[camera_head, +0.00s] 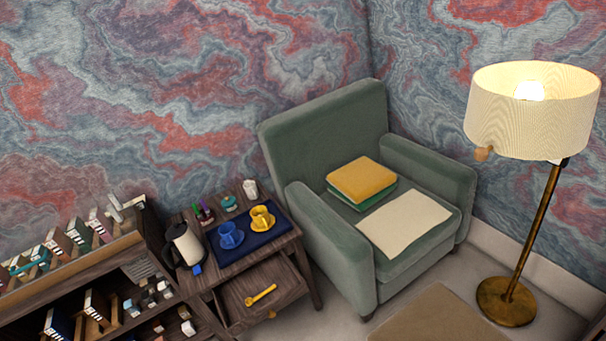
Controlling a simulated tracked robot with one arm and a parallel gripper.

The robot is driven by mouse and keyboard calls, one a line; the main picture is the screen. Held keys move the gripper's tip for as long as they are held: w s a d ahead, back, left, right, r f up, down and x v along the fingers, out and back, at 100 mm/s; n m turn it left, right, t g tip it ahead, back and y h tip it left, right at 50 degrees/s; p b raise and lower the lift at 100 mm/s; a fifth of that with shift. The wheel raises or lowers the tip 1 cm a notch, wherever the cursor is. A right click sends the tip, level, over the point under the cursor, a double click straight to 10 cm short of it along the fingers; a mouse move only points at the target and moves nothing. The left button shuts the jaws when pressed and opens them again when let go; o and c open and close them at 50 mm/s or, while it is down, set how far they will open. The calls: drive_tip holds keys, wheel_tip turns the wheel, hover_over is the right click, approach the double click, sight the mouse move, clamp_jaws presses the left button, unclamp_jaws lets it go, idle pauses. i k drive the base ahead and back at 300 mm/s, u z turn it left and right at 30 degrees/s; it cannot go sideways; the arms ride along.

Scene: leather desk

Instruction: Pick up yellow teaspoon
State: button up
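A yellow teaspoon (261,295) lies in the open drawer (238,290) of a small wooden side table (283,243). It lies at a slant, with one end toward the upper right. Nothing covers it. My gripper does not show in this view, so I cannot see whether it is open or shut.
On the tabletop, a dark blue mat (238,251) bears a blue cup (231,235) and a yellow cup (261,217). A kettle (186,243) stands at left, beside a bookshelf (75,264). A green armchair (340,245) stands close on the right, and a lit floor lamp (532,110) beyond.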

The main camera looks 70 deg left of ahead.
sight(249, 302)
drive_tip(key=z, duration=0.3)
drive_tip(key=k, duration=1.65)
drive_tip(key=u, duration=1.65)
drive_tip(key=i, duration=1.7)
